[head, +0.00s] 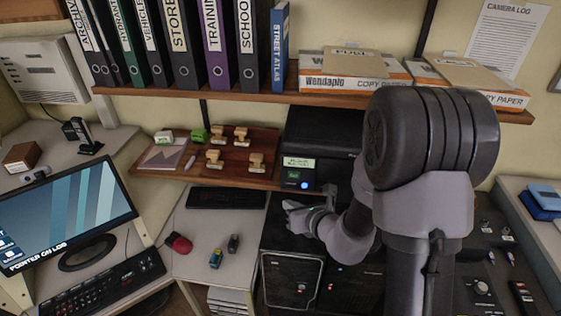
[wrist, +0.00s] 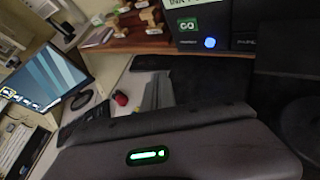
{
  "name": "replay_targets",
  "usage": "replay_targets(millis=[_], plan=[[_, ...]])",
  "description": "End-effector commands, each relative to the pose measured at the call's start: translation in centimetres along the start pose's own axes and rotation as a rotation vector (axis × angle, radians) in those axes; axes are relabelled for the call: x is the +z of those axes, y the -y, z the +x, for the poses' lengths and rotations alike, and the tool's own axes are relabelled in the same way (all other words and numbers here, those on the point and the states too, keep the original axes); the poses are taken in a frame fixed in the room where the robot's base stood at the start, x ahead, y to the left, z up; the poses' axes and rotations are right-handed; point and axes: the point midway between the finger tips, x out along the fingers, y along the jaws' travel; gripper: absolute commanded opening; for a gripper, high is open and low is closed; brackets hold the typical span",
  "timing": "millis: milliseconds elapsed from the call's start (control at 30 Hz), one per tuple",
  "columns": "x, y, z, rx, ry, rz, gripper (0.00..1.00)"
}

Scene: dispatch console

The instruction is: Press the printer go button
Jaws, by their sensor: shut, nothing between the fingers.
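The printer (head: 318,128) is a black box on the wooden shelf behind my arm. A round button glowing blue (head: 304,185) is low on its front, beside a small green label (head: 292,174). In the wrist view the button (wrist: 210,42) is lit, and the green label (wrist: 187,24) reads "GO". My gripper (head: 290,206) is shut and empty, a little below and left of the button in the head view. In the wrist view its grey fingers (wrist: 157,88) show below and left of the button, apart from it. My arm hides the printer's right part.
Several wooden-handled stamps (head: 241,135) stand on the shelf left of the printer. A black keyboard (head: 227,197) lies below it. Binders (head: 180,45) fill the shelf above.

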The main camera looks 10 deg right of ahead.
Motion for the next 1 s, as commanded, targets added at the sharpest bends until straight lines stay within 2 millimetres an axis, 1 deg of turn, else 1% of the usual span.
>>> replay_targets(millis=[367,467,800,1000], plan=[[0.1,0.3,0.3,-0.004,0.000,0.004,0.00],[0.7,0.7,0.9,-0.003,0.001,0.002,0.00],[3.3,3.3,4.3,-0.004,0.001,0.002,0.00],[4.2,4.3,5.8,-0.003,0.000,0.002,0.00]])
